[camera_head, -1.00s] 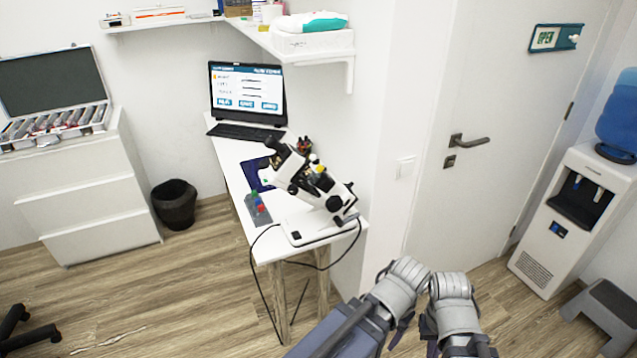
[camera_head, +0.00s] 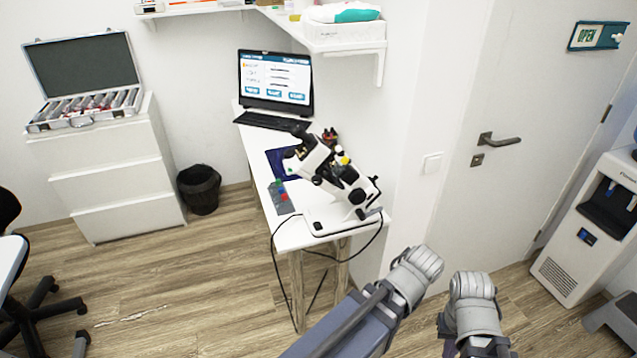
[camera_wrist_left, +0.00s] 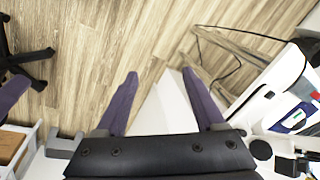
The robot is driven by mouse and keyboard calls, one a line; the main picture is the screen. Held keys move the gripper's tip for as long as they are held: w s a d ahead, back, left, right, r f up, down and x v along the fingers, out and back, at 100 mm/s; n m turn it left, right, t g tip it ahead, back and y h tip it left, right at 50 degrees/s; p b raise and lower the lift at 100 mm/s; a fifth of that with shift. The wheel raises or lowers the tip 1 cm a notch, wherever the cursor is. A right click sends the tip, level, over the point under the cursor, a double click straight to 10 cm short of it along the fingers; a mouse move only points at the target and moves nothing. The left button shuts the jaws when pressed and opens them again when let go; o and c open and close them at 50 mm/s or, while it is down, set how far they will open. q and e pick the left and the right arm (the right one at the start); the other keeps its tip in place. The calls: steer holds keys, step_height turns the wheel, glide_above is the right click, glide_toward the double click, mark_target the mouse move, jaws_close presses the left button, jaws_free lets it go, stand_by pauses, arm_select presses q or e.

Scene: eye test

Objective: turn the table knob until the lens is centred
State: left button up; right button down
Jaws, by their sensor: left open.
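A white, black-fitted optical instrument (camera_head: 330,170) stands tilted on its base on the narrow white table (camera_head: 262,185). Dark round knobs show on its side and a yellow part near its top. I cannot make out which is the table knob. The lens is too small to tell, so its centring cannot be read. My left gripper (camera_wrist_left: 160,73) is open and empty over the wooden floor, apart from the table, which shows at the right of the left wrist view. In the head view, grey links of both my arms show at the bottom, apart from the instrument; my right gripper is not visible.
A laptop (camera_head: 276,85) stands at the table's back. Black cables hang at its front. A bin (camera_head: 199,188), a drawer cabinet (camera_head: 105,178) with an open lens case (camera_head: 85,82), and a chair (camera_head: 40,300) are left. A water cooler (camera_head: 590,225) is right. Floor before the table is clear.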

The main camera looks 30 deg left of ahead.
arm_select(q)
steer(key=w+a+r+n+t+y, duration=0.2)
steer(key=w+a+r+n, duration=0.15)
steer(key=w+a, duration=0.35)
steer(key=w+a+r+n+t+y, duration=0.25)
steer(key=w+a+n, duration=0.2)
steer(key=a, duration=0.55)
steer(key=n+t+y, duration=0.4)
glide_toward(318, 181)
steer(key=a, duration=0.1)
steer(key=shift+g+h, duration=0.25)
steer(key=shift+w+d+b+x, duration=0.15)
steer(key=shift+b+x, duration=0.55)
steer(key=shift+x, duration=1.45)
steer(key=shift+w+d+b+x, duration=0.15)
steer(key=shift+b+x, duration=0.55)
steer(key=shift+x, duration=1.45)
steer(key=shift+r, duration=0.15)
jaws_close()
